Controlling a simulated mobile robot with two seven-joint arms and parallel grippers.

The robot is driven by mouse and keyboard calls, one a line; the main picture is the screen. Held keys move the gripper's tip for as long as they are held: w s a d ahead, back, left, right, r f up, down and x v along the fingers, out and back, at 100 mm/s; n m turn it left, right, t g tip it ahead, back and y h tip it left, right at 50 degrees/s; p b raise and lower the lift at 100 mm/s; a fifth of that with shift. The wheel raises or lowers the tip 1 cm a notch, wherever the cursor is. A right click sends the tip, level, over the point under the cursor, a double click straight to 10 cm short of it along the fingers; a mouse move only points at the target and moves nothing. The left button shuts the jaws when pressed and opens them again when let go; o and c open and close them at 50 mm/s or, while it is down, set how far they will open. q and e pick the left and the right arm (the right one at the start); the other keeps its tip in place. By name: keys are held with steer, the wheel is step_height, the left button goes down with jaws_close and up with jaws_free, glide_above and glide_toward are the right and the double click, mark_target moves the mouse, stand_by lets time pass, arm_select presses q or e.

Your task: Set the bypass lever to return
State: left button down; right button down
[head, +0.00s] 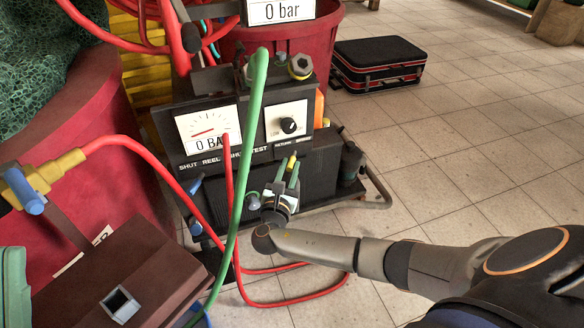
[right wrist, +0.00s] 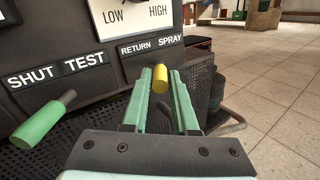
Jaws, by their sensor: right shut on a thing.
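The bypass lever has a yellow grip, seen in the right wrist view (right wrist: 160,79) below the labels RETURN (right wrist: 136,48) and SPRAY (right wrist: 170,40). It also shows in the head view (head: 292,162) low on the dark control panel. My right gripper (head: 286,178) has its green fingers on both sides of the yellow grip and is shut on it. In the right wrist view the fingers (right wrist: 166,88) point at the panel. The grip's tip lies under the two labels; which setting it is at I cannot tell. My left gripper is not in view.
A second lever with a green grip (right wrist: 45,125) sits under SHUT and TEST, left of my fingers. A green hose (head: 246,150) and red hoses (head: 228,190) hang before the panel. A brown box (head: 120,265) stands front left. Tiled floor is clear at right, beside a black case (head: 378,64).

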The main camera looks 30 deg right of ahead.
steer(key=shift+w+a+m+g+h, duration=0.15)
steer(key=shift+w+m+g+h, duration=0.05)
steer(key=shift+m+g+h, duration=0.25)
steer(key=c, duration=0.7)
jaws_free()
steer(key=p+v, duration=0.4)
steer(key=v, duration=0.8)
steer(key=shift+s+a+r, duration=0.1)
steer(key=shift+s+a, duration=0.05)
steer(key=shift+a, duration=0.1)
